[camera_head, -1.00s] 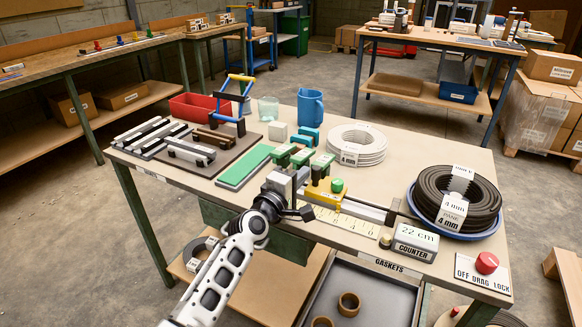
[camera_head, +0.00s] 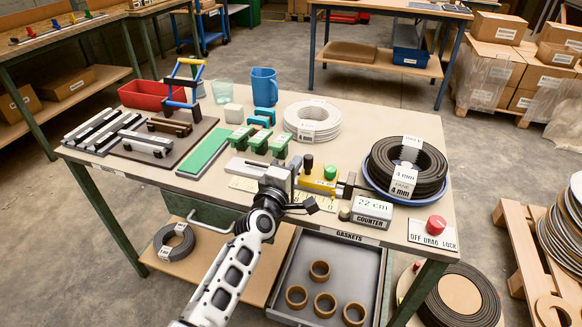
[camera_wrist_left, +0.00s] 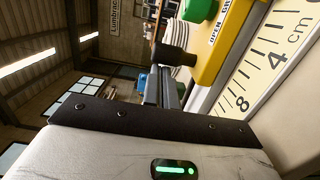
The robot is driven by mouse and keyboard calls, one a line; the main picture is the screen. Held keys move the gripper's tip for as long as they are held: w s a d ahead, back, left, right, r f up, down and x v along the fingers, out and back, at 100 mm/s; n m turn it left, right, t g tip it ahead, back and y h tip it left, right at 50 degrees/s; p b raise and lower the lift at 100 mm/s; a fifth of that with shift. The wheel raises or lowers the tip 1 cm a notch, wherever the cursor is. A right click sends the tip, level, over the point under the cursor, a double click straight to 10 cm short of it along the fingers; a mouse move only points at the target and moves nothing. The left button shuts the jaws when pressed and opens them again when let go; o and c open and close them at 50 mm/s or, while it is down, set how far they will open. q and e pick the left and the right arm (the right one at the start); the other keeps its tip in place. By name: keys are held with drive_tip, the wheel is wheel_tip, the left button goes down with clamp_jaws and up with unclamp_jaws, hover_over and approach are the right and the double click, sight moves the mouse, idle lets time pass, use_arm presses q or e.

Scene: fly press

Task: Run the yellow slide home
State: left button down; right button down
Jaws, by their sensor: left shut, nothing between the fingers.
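The yellow slide (camera_head: 318,184), with a green knob (camera_head: 331,172) and a black peg (camera_head: 308,161), sits near the right end of its rail on the bench. My left gripper (camera_head: 294,164) is shut and empty, close against the slide's left side; I cannot tell if they touch. In the left wrist view the shut fingers (camera_wrist_left: 161,90) are beside the black peg (camera_wrist_left: 176,56) and the yellow slide (camera_wrist_left: 232,40). A centimetre scale (camera_wrist_left: 275,70) runs alongside. My right gripper is not in view.
A black coil in a blue dish (camera_head: 372,188) stands behind the rail's right end. A red knob (camera_head: 436,225) is at the right corner.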

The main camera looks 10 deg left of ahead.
use_arm(q)
drive_tip(key=a, duration=0.2)
drive_tip(key=s+a+b, duration=0.1)
drive_tip(key=a, duration=0.1)
drive_tip(key=shift+f, duration=0.15)
drive_tip(key=s+a, duration=0.2)
drive_tip(key=s, duration=0.7)
drive_tip(key=s+d+f+m+g, duration=0.2)
drive_tip(key=s+f+m, duration=0.4)
drive_tip(key=s+m, duration=0.3)
drive_tip(key=s+d+f+m+g, duration=0.3)
drive_tip(key=s+f+m+g, duration=0.2)
drive_tip(key=s+m, duration=0.4)
drive_tip(key=s, duration=0.3)
drive_tip(key=shift+d+f+p, duration=0.3)
drive_tip(key=shift+f+p, duration=0.05)
